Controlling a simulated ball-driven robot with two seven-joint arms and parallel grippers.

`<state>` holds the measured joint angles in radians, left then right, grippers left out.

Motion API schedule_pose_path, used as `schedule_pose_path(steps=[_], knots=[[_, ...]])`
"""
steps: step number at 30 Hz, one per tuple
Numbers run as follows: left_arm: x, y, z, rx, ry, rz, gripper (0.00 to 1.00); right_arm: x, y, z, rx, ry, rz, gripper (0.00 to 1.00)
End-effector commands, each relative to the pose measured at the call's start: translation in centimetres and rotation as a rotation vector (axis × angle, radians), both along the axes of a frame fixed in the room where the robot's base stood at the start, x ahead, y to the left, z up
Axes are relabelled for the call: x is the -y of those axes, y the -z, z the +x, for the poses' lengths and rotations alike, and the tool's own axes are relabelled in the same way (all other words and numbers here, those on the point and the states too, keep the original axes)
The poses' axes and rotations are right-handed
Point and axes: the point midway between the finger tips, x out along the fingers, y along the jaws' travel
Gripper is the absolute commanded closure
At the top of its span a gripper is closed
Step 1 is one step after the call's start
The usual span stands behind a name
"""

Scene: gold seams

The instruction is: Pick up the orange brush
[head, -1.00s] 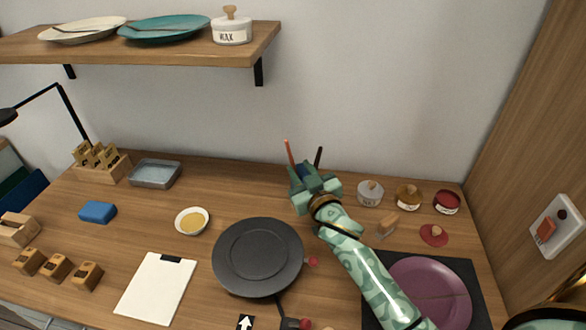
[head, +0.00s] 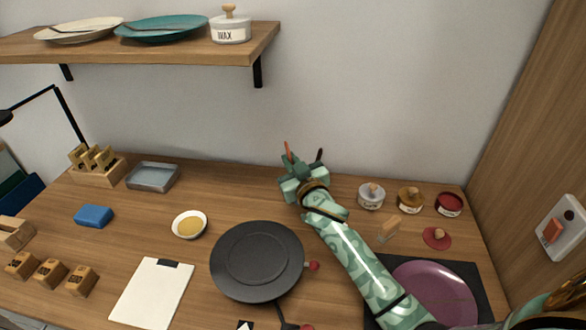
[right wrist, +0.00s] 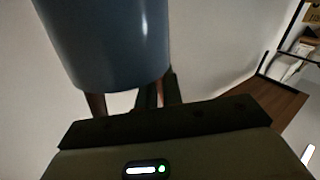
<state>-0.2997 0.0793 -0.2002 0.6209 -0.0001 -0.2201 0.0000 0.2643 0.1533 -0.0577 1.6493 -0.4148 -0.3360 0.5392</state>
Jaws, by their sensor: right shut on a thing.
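The orange brush (head: 288,151) shows as a thin orange stick rising above my right gripper (head: 299,170) at the back of the table. The gripper is shut on it; the jaws hide its lower part. A second, dark stick (head: 319,156) stands just right of the jaws. In the right wrist view a blue cylinder (right wrist: 108,40) fills the upper left, very close, with dark narrow shapes below it. What lies between the fingers is hard to make out there. My left gripper is not in view.
A wall shelf (head: 150,52) hangs at the back left.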

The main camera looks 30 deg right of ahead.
Motion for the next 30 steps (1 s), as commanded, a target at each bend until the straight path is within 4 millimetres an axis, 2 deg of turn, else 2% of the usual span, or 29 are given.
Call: schedule_pose_path(steps=[5, 15, 18, 22, 30], knots=[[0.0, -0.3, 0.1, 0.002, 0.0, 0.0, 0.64, 0.0, -0.6, 0.0, 0.001, 0.0, 0.0, 1.0], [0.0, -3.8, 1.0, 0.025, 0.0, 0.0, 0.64, 0.0, -7.9, 0.0, 0.006, 0.0, -0.001, 1.0], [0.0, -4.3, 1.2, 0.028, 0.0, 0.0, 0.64, 0.0, -9.3, 0.0, 0.003, -0.001, 0.001, 1.0], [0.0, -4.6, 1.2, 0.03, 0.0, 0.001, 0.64, 0.0, -10.0, 0.0, 0.001, 0.0, 0.0, 1.0], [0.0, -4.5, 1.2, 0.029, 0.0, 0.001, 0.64, 0.0, -10.0, 0.0, 0.0, 0.0, 0.0, 0.98]])
